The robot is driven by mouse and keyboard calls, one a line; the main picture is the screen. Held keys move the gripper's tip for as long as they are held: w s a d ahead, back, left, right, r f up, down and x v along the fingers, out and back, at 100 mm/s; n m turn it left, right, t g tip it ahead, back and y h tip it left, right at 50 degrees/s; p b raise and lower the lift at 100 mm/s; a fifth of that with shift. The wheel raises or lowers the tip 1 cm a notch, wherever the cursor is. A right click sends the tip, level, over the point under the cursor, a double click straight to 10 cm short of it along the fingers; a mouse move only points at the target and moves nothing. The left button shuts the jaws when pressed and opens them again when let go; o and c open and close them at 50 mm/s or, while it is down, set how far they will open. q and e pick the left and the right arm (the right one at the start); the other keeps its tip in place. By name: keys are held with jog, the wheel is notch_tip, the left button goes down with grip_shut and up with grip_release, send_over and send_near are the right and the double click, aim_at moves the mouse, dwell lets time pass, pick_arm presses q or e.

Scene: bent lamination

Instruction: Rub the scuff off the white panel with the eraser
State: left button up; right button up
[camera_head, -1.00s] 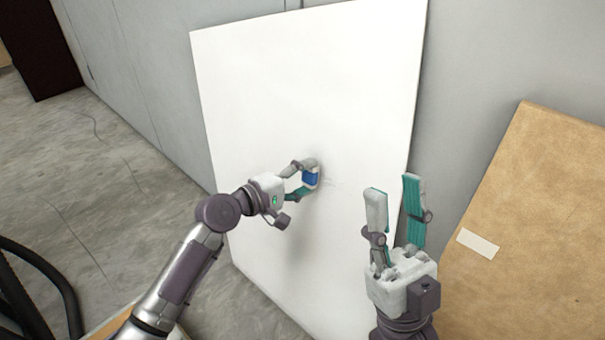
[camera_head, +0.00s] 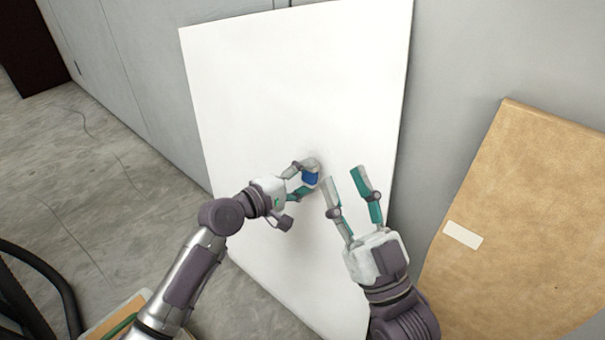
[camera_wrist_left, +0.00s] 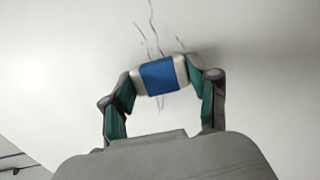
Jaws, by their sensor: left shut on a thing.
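The white panel (camera_head: 255,95) leans upright against the grey wall, slightly bowed. My left gripper (camera_head: 308,180) is shut on the eraser (camera_head: 310,178), a white block with a blue sleeve, at the panel's middle. In the left wrist view the eraser (camera_wrist_left: 160,76) sits between both fingers, at or very close to the panel face; I cannot tell contact for certain. The scuff (camera_wrist_left: 152,38), thin dark wavy lines, shows above the eraser and a little below it; the eraser hides its middle. My right gripper (camera_head: 345,178) is open and empty in front of the panel's right part.
A brown board (camera_head: 530,220) with a pale label (camera_head: 463,235) leans at the right. Black hoses (camera_head: 40,290) and a wooden-looking piece (camera_head: 118,315) lie at lower left. The concrete floor (camera_head: 90,180) left of the panel is mostly clear.

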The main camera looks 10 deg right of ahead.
pick_arm(q)
jog(key=shift+s+d+p, duration=0.35)
jog(key=shift+s+d, duration=0.05)
jog(key=shift+s, duration=0.05)
jog(key=shift+s+d+p, duration=0.3)
jog(key=shift+s+p, duration=0.05)
jog(key=shift+p, duration=0.05)
jog(key=shift+s+d+p, duration=0.65)
jog(key=shift+s+p, duration=0.3)
pick_arm(e)
notch_tip(320, 180, down, 13)
jog(key=w+d+g+h, duration=0.1)
jog(key=w+g+h, duration=0.1)
jog(key=g, duration=0.7)
jog(key=shift+d+f+h, duration=0.2)
jog(key=shift+d+h, duration=0.05)
jog(key=shift+h, duration=0.25)
